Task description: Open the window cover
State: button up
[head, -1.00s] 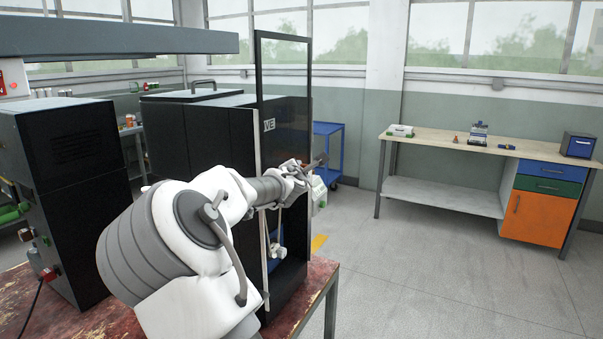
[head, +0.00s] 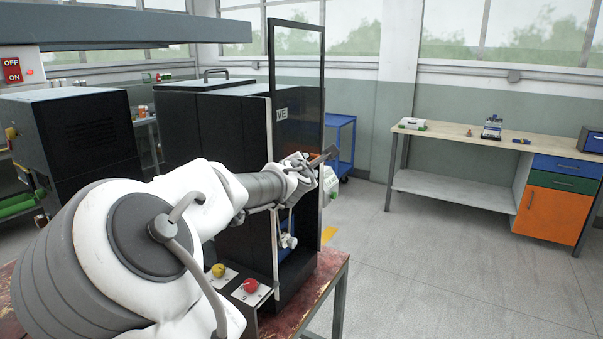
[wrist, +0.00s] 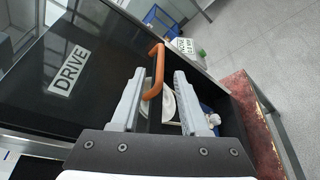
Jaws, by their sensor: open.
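The window cover (head: 298,75) is a dark see-through panel in a black frame. In the head view it stands upright at the front of the black machine, its top well above the machine's roof. Below it, an opening shows white and blue parts inside. In the wrist view the cover (wrist: 75,65) bears a DRIVE label, and an orange bar handle (wrist: 157,60) sticks out at its edge. My gripper (wrist: 161,80) is open, its two fingers on either side of the handle. I cannot tell whether they touch it. In the head view my gripper (head: 318,165) is beside the panel's lower part.
A yellow button (head: 218,270) and a red button (head: 251,286) sit on a small panel beside the machine, near my arm. The worn red table (head: 312,290) carries the machine. A workbench (head: 480,140) stands at the right, with open floor before it.

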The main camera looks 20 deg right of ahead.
jog(key=p+v, duration=0.1)
jog(key=v, duration=0.9)
dwell(0.4)
jog(key=s+d+f+m+g+y, duration=0.1)
jog(key=s+d+f+m+g, duration=0.15)
jog(key=f, duration=0.45)
jog(key=s+d+f+m+g+y, duration=0.1)
jog(key=s+d+f+m+g, duration=0.1)
jog(key=f+m, duration=0.3)
jog(key=s+a+f+m+g+y+p, duration=0.1)
jog(key=s+a+f+m+g+y, duration=0.2)
jog(key=s+f, duration=0.25)
jog(key=s+a+r+m+y+p, duration=0.1)
jog(key=s+a+r+m, duration=0.2)
jog(key=s, duration=0.6)
jog(key=s+a+r+m+y+p, duration=0.1)
jog(key=s+a+r+m, duration=0.3)
jog(key=s+a+r, duration=0.4)
jog(key=s+a+y, duration=0.1)
jog(key=s, duration=0.1)
jog(key=shift+s, duration=0.3)
jog(key=shift+a, duration=0.25)
